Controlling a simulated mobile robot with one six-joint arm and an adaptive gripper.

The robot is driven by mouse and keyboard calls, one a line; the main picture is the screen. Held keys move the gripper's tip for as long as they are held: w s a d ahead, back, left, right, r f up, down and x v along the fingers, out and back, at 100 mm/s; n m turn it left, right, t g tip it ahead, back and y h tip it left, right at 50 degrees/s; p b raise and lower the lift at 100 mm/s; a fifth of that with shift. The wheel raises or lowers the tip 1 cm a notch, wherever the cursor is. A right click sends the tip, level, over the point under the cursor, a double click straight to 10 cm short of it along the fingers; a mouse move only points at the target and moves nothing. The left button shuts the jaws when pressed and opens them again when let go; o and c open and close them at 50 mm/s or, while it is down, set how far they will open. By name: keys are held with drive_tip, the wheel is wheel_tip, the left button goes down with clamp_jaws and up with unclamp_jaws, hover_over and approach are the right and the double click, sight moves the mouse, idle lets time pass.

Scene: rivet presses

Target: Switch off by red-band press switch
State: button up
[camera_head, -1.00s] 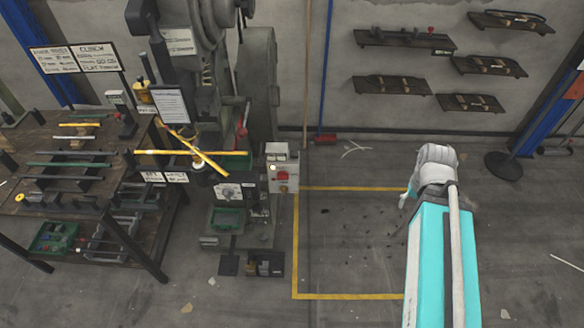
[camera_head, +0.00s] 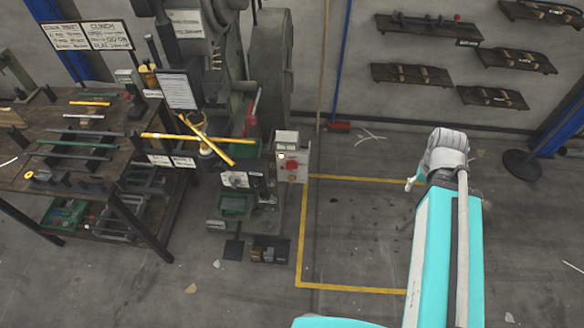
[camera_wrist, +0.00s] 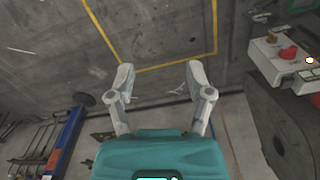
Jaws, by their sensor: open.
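A pale grey switch box (camera_head: 291,141) with a red knob (camera_head: 292,165) and a glowing lamp stands at the right front of the dark green press (camera_head: 262,85). I cannot make out a red band on the press. My gripper (camera_wrist: 158,78) is open and empty, over bare floor, apart from the box and to its left in the wrist view. In the head view my arm mostly hides it.
A workbench (camera_head: 30,160) with rods and signs stands left of the press. Yellow rods (camera_head: 190,138) stick out at the press front. A yellow floor outline (camera_head: 303,240) encloses clear floor between the press and my arm. Wall shelves (camera_head: 430,27) hang behind.

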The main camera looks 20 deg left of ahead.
drive_tip(key=shift+o, duration=1.1)
drive_tip(key=shift+f, duration=0.2)
drive_tip(key=shift+o, duration=0.4)
drive_tip(key=shift+a+f+b, duration=0.1)
drive_tip(key=shift+f+b, duration=0.15)
drive_tip(key=shift+b, duration=0.2)
drive_tip(key=w+a+f+m+t+h+b, duration=0.1)
drive_tip(key=w+a+f+t+h+b, duration=0.15)
drive_tip(key=f+b, duration=0.4)
drive_tip(key=w+a+f+m+t+h+b, duration=0.1)
drive_tip(key=w+a+f+t+b, duration=0.15)
drive_tip(key=f+b, duration=0.35)
drive_tip(key=n+t+y+b, duration=0.5)
drive_tip(key=t+y+b, duration=0.5)
drive_tip(key=b, duration=2.6)
approach(292, 167)
drive_tip(key=s+f+t+h, duration=0.2)
drive_tip(key=s, duration=0.2)
drive_tip(key=shift+s+a+f, duration=0.1)
drive_tip(key=shift+s+a, duration=0.1)
drive_tip(key=shift+a, duration=0.2)
drive_tip(key=shift+w, duration=0.2)
drive_tip(key=shift+r+x, duration=0.1)
drive_tip(key=shift+x, duration=3.25)
drive_tip(key=shift+r+x, duration=0.15)
drive_tip(key=shift+x, duration=3.25)
